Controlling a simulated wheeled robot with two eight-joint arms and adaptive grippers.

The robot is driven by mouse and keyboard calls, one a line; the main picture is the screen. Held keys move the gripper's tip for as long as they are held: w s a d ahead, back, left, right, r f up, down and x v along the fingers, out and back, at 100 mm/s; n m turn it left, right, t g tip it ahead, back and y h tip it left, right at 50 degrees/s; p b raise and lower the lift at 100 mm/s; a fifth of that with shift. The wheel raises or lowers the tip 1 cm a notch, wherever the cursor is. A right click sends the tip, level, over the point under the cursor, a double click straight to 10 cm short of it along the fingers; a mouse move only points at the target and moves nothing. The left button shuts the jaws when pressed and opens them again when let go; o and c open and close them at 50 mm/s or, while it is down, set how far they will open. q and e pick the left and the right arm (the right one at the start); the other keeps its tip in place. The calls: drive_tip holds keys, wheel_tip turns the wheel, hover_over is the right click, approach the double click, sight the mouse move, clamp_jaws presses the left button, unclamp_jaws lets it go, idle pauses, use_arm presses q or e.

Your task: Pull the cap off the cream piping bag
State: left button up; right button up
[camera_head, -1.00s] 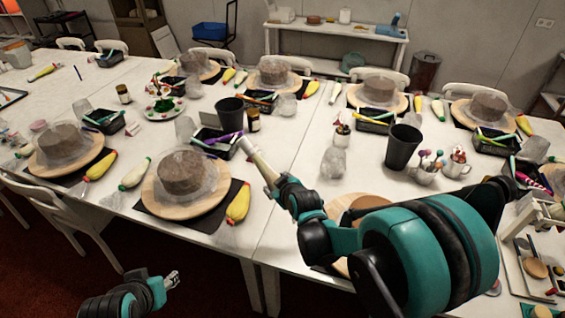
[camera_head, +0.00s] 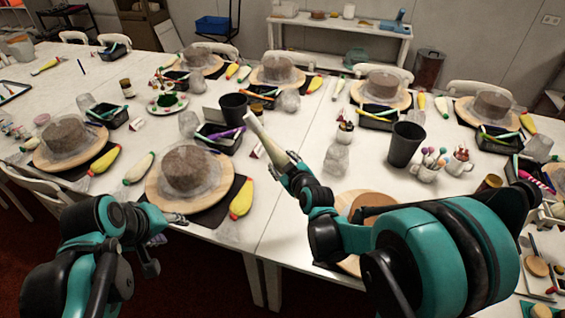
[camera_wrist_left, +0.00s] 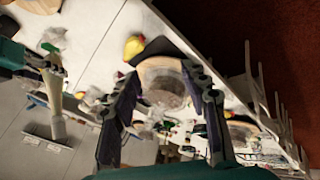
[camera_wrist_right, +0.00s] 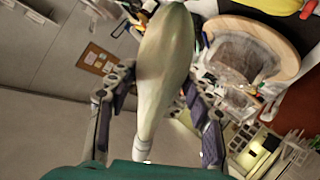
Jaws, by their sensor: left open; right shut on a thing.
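The pale cream piping bag (camera_head: 268,139) is held tilted above the table in the head view. My right gripper (camera_head: 289,168) is shut on it. In the right wrist view the bag (camera_wrist_right: 166,55) runs between the fingers, its wide part at the top and its narrow, paler end (camera_wrist_right: 145,147) lower down. The cap cannot be clearly told apart from the bag. My left gripper (camera_head: 178,218) is open and empty at the table's front edge, left of and apart from the bag. The left wrist view shows its spread fingers (camera_wrist_left: 163,85) and the bag (camera_wrist_left: 57,112) at the left.
A covered cake (camera_head: 190,168) on a round wooden board stands between the grippers' side and the table's left part. A yellow piping bag (camera_head: 242,198) lies beside it. A dark cup (camera_head: 233,108) and a black tray (camera_head: 219,140) are behind. A bare round board (camera_head: 349,205) lies below my right arm.

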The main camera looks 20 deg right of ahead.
use_arm(q)
drive_tip(key=w+d+r+n+g+h, duration=0.2)
drive_tip(key=w+d+r+n, duration=0.25)
drive_tip(key=w, duration=0.35)
drive_tip(key=w+d+r+n+g+h, duration=0.1)
drive_tip(key=w+d+r+n+h, duration=0.15)
drive_tip(key=w+d+r, duration=0.35)
drive_tip(key=n+g+h, duration=0.5)
drive_tip(key=n+h, duration=0.1)
drive_tip(key=n, duration=0.4)
approach(246, 116)
drive_tip(key=d+f, duration=0.1)
drive_tip(key=f, duration=0.1)
drive_tip(key=shift+x, duration=4.4)
drive_tip(key=shift+s+r, duration=0.2)
drive_tip(key=shift+c, duration=0.2)
clamp_jaws()
drive_tip(key=shift+w+a+r, duration=0.35)
drive_tip(key=shift+a+r, duration=0.1)
drive_tip(key=shift+r, duration=0.35)
drive_tip(key=shift+w+a+r, duration=0.3)
drive_tip(key=shift+a+r, duration=0.15)
drive_tip(key=shift+r, duration=0.35)
drive_tip(key=shift+w+a+r, duration=0.35)
drive_tip(key=shift+a+r, duration=0.05)
drive_tip(key=shift+r, duration=0.4)
